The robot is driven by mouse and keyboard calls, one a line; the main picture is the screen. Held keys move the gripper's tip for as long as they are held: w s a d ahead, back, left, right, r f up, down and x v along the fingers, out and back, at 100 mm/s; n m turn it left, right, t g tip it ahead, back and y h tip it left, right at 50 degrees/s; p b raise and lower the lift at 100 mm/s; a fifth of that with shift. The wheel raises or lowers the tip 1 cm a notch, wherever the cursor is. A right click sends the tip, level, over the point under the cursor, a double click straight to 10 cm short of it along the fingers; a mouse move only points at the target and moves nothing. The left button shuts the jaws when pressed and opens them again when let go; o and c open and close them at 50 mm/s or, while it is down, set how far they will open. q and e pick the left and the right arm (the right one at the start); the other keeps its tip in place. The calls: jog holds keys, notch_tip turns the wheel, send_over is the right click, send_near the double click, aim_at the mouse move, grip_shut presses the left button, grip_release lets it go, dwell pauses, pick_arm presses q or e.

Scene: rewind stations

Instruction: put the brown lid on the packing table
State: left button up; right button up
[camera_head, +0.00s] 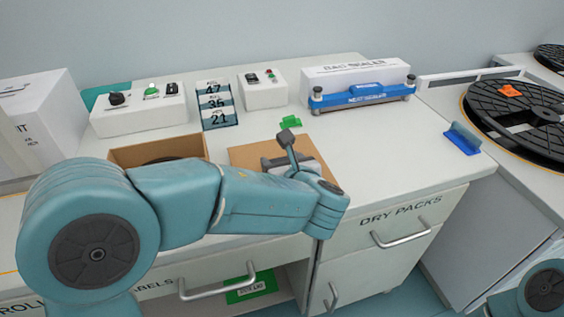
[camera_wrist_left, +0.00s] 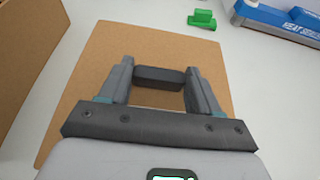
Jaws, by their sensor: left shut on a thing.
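The brown lid (camera_head: 243,153) is a flat square panel over the white packing table (camera_head: 375,150), right of an open brown box. It also fills the middle of the left wrist view (camera_wrist_left: 140,45), with a dark grey handle bar (camera_wrist_left: 160,73) on top. My left gripper (camera_head: 284,161) is above the lid, with its fingers (camera_wrist_left: 160,82) shut on the handle. My forearm hides the lid's near part in the head view. I cannot tell whether the lid touches the table. My right gripper is out of view.
The open brown box (camera_head: 125,155) stands close left of the lid. Control boxes (camera_head: 140,108) and number cards (camera_head: 218,105) stand behind. A bag sealer (camera_head: 357,80), green clip (camera_head: 290,121) and blue piece (camera_head: 462,138) are also there.

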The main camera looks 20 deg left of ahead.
pick_arm(q)
jog(key=o, duration=1)
jog(key=shift+o, duration=0.2)
jog(key=shift+s+d+r+p, duration=0.2)
jog(key=shift+r+p, duration=0.05)
jog(key=shift+p, duration=0.05)
jog(key=p+v, duration=0.1)
jog(key=v, duration=0.9)
jog(key=shift+s+d+p, duration=0.1)
jog(key=shift+p, duration=0.2)
jog(key=shift+s+d+r, duration=0.2)
jog(key=shift+s+d, duration=0.1)
jog(key=shift+s, duration=0.2)
jog(key=shift+s, duration=0.1)
